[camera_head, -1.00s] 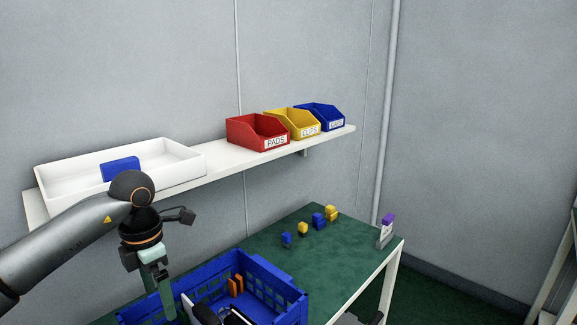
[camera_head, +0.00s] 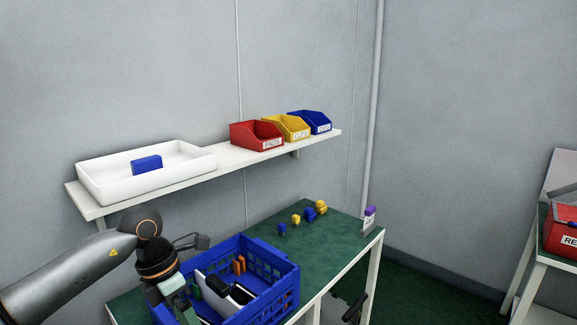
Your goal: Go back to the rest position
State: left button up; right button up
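My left gripper (camera_head: 184,305) hangs from the arm at the lower left, pointing down at the left part of the blue crate (camera_head: 270,258). Its fingertips are at the bottom edge of the view, so whether it is open or shut is unclear. I see nothing held in it. The crate stands on the green-topped table (camera_head: 335,240) and holds orange pieces (camera_head: 239,265) and black and white parts (camera_head: 218,285). My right gripper is not in view.
A wall shelf (camera_head: 232,157) carries a white tray (camera_head: 100,185) with a blue block (camera_head: 146,164), and red (camera_head: 257,135), yellow (camera_head: 290,126) and blue (camera_head: 318,123) bins. Small blue and yellow pieces (camera_head: 310,214) lie on the table. A red box (camera_head: 562,235) is on another table at right.

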pick_arm(q)
jog(key=s+d+r+n+t+h, duration=0.1)
jog(key=s+d+n+h, duration=0.35)
jog(key=d+h, duration=0.5)
jog(key=s+d+r+n+t+h, duration=0.1)
jog(key=s+d+n+h, duration=0.35)
jog(key=d, duration=0.75)
jog(key=w+a+f+n+t+y+p, duration=0.15)
jog(key=a+f+n+t+y, duration=0.35)
jog(key=n+t, duration=0.5)
jog(key=w+a+f+n+t+y+b, duration=0.1)
jog(key=w+a+f+n+t+y, duration=0.35)
jog(key=n, duration=0.95)
jog(key=s+a+f+n+g+y, duration=0.2)
jog(key=s+a+f+n, duration=0.3)
jog(key=s+f, duration=0.3)
jog(key=s+a+f+n+g+y, duration=0.3)
jog(key=s+f, duration=0.5)
jog(key=f, duration=0.3)
jog(key=shift+a+n+g+p, duration=0.45)
jog(key=shift+a+n, duration=0.45)
jog(key=shift+a, duration=0.35)
